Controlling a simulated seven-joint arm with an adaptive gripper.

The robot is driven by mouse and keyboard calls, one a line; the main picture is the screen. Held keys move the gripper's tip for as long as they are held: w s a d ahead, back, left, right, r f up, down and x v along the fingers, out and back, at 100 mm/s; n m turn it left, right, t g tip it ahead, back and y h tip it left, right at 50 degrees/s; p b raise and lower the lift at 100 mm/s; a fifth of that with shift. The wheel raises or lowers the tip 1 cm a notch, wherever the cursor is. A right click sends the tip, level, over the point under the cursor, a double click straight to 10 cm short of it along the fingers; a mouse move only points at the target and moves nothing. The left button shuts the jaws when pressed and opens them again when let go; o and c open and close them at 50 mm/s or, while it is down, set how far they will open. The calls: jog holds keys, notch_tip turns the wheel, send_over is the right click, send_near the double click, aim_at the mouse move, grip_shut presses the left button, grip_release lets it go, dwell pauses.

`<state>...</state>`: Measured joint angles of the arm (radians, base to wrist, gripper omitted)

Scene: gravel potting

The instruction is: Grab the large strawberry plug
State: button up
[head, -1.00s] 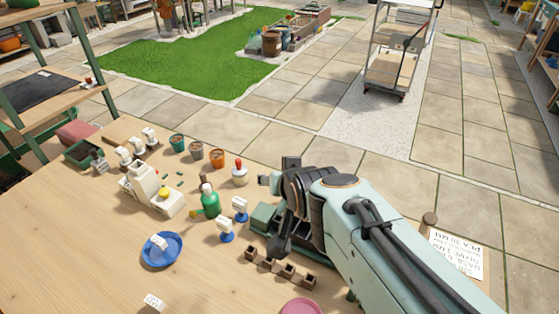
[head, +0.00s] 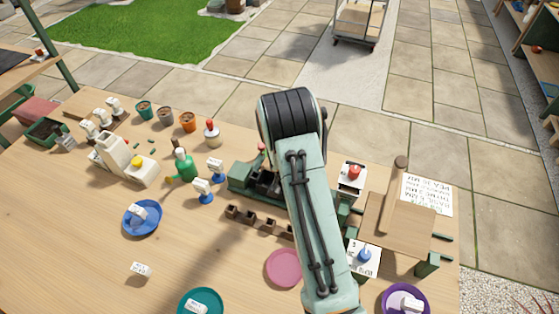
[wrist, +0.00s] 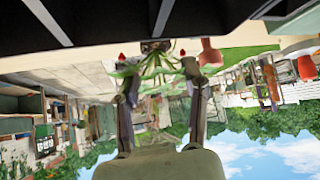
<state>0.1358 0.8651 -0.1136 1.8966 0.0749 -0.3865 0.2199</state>
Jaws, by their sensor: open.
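In the wrist view, which looks upside down, a strawberry plug (wrist: 156,64) shows with thin green leaves, a dark root clump and red berries at its sides. I cannot tell its size against others. My gripper (wrist: 160,76) is open, with one finger on each side of the leaves. The plug appears between or just beyond the fingertips, and I cannot tell whether they touch it. In the head view my own arm hides both the gripper and the plug.
A pink saucer (head: 284,267) and small brown pots (head: 266,225) lie left of my arm. A wooden stand (head: 398,225) and a purple saucer (head: 405,292) are at the right.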

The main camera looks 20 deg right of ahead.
jog(key=shift+x, duration=0.95)
grip_shut()
jog(key=shift+r, duration=0.1)
